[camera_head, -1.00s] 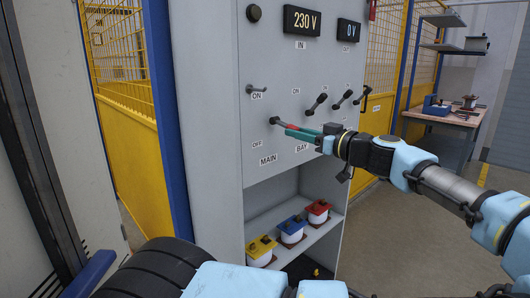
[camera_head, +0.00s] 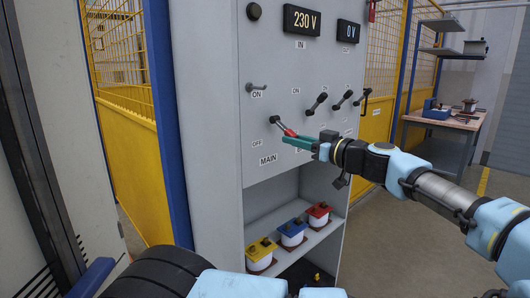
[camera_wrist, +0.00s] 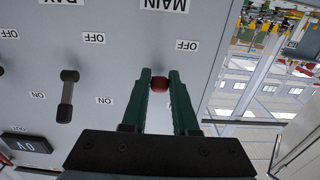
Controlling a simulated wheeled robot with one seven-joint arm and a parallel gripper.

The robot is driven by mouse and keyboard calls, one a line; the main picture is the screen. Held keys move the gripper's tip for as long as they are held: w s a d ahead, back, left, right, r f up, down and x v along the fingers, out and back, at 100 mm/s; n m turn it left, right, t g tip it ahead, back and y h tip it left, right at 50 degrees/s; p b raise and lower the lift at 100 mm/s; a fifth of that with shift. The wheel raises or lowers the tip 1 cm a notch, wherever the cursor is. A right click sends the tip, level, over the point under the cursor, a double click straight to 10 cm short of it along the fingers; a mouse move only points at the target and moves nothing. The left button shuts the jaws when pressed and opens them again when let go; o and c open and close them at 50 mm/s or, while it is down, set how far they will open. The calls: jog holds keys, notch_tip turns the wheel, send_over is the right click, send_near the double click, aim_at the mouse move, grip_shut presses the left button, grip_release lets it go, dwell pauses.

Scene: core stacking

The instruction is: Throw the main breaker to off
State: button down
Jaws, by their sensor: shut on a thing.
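The main breaker lever (camera_head: 280,125) is on the grey panel, between the ON label (camera_head: 257,95) and the OFF label (camera_head: 257,143), above the MAIN label (camera_head: 268,160). Its dark stem slopes out and down to a red knob (camera_head: 289,132). My gripper (camera_head: 291,137) has its green fingers shut on the red knob. In the wrist view, which is upside down, the knob (camera_wrist: 159,84) sits between the two fingertips. The OFF label (camera_wrist: 187,45) and part of MAIN (camera_wrist: 168,5) show near it. The stem is hidden there behind the knob.
Several other black levers, such as one nearby (camera_head: 316,103), stand to the right on the panel. Displays above read 230 V (camera_head: 302,21) and 0 V (camera_head: 348,31). A workbench (camera_head: 445,120) stands back right.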

jog(key=shift+f, duration=0.15)
jog(key=shift+w+a+f+b, duration=0.3)
jog(key=shift+a+f+b, duration=0.05)
jog(key=shift+f+b, duration=0.35)
jog(key=shift+w+a, duration=0.15)
jog(key=shift+w, duration=0.05)
jog(key=shift+f, duration=0.1)
jog(key=shift+w+a+b, duration=0.1)
jog(key=shift+b, duration=0.2)
jog(key=c, duration=0.6)
grip_release()
jog(key=b+v, duration=0.2)
jog(key=v, duration=0.8)
jog(key=shift+s+d+b, duration=0.25)
jog(key=shift+d+b, duration=0.05)
jog(key=shift+d, duration=0.05)
